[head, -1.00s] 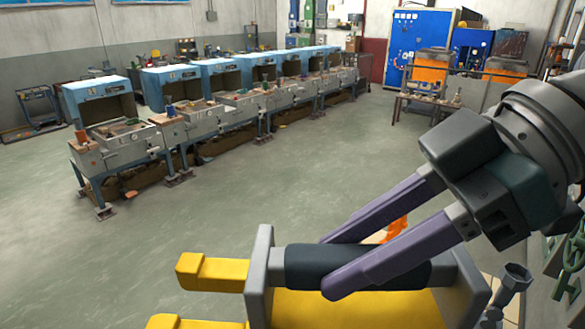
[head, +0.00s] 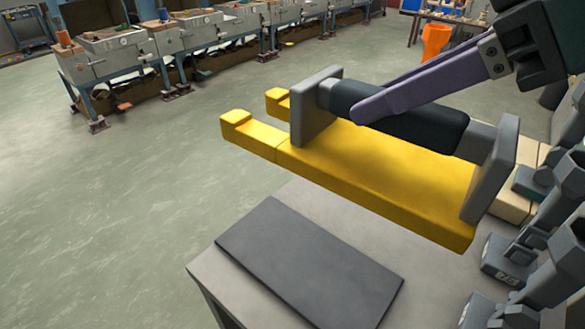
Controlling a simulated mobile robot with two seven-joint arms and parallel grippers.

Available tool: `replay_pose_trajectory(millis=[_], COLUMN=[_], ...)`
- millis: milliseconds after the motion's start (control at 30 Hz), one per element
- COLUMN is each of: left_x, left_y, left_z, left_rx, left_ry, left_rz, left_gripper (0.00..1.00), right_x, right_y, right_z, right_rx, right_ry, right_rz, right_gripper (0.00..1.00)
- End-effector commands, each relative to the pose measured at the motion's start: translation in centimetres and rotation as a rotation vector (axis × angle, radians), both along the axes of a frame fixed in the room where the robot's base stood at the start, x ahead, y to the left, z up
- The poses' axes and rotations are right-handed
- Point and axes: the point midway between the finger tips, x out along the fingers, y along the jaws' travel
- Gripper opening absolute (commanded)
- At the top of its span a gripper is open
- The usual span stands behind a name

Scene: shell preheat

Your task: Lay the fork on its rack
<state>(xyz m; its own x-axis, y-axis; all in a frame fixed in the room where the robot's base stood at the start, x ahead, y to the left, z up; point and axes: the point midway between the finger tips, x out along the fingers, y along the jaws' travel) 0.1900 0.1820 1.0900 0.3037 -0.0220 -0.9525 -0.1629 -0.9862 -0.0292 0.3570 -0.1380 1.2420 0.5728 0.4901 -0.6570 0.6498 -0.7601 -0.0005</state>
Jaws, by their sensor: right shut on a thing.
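The fork (head: 375,175) is a yellow plate with two yellow prongs pointing left, two grey uprights and a dark round handle bar. My right gripper (head: 372,104) comes in from the upper right with purple fingers and is shut on the dark handle. The fork is roughly level, over the far side of a light grey stand (head: 218,268), with its prongs out past the edge above the floor. The gap under it is hard to judge. A flat dark grey pad (head: 310,265) lies bare on the stand; I cannot tell whether this is the rack. My left gripper is out of view.
Several grey metal fittings (head: 500,260) stand along the right edge, close to the fork's right upright. Cream blocks (head: 515,205) lie behind the fork. An orange bin (head: 435,42) and a row of blue-legged workbenches stand farther off. The green floor at left is clear.

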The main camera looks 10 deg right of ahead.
Motion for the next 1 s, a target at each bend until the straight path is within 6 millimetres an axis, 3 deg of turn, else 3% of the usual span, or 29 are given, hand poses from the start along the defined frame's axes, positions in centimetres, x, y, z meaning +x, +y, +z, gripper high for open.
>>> replay_pose_trajectory(millis=[33,200,367,800,1000], left_x=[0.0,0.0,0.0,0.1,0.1], left_y=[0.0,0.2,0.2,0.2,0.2], left_z=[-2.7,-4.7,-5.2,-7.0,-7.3], left_rx=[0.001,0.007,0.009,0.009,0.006], left_ry=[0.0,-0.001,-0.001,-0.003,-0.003], left_rz=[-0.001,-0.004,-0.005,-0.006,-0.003], left_gripper=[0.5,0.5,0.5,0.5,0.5], right_x=[0.3,0.8,0.9,0.8,0.9], right_y=[0.0,0.0,0.0,0.0,0.0], right_z=[-2.5,-4.3,-6.0,-18.2,-20.4], right_rx=[-0.001,0.003,0.007,0.006,0.006], right_ry=[-0.006,-0.008,-0.003,-0.002,-0.008], right_rz=[-0.01,-0.038,-0.046,-0.047,-0.045], right_gripper=[0.0,0.0,0.0,0.0,0.0])
